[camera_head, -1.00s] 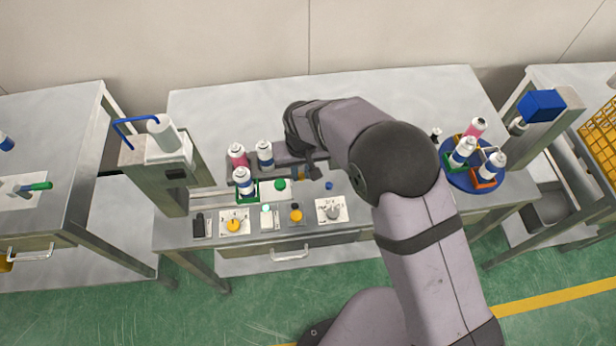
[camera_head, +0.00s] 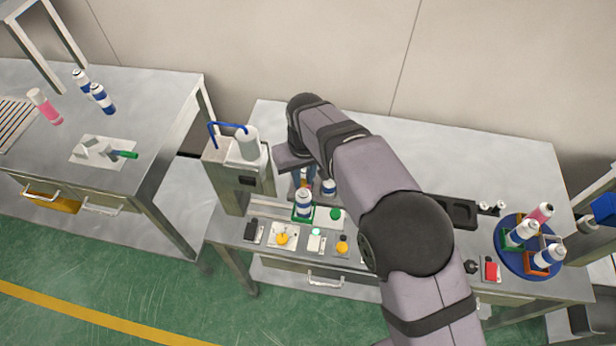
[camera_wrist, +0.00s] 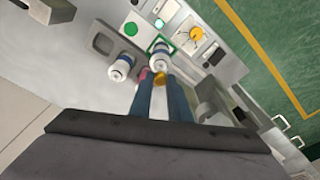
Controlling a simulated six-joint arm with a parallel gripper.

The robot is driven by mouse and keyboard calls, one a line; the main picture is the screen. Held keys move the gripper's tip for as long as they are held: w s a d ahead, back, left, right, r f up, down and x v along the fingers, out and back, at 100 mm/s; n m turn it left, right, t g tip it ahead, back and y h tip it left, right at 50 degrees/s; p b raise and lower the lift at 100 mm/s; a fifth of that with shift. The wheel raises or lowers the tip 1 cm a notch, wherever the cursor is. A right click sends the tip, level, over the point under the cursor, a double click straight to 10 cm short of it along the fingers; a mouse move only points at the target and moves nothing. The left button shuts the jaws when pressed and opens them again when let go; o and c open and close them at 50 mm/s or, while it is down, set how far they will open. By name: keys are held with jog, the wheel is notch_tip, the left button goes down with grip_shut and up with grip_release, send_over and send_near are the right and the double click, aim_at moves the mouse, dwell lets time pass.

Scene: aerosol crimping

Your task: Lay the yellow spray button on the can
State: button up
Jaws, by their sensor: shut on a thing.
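My gripper (camera_wrist: 161,88) is shut on the yellow spray button (camera_wrist: 160,78), which shows between the fingertips in the wrist view. A white and blue can (camera_wrist: 158,60) stands in a green square holder (camera_wrist: 168,45), just beyond the button in that view. The gap between button and can cannot be judged.
A press with a blue handle (camera_head: 228,127) stands close to the left of the can. Plates with yellow parts (camera_head: 283,238) lie along the front edge. A blue turntable (camera_head: 511,262) with several cans is at the right. The back of the table is clear.

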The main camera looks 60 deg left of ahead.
aim_at(304, 183)
jog(key=shift+f, duration=0.2)
jog(key=shift+f+b, duration=0.95)
jog(key=shift+f, duration=0.45)
jog(key=shift+f, duration=0.15)
dwell(1.3)
jog(key=o, duration=0.8)
jog(key=shift+r+p, duration=2.35)
jog(key=shift+r, duration=0.7)
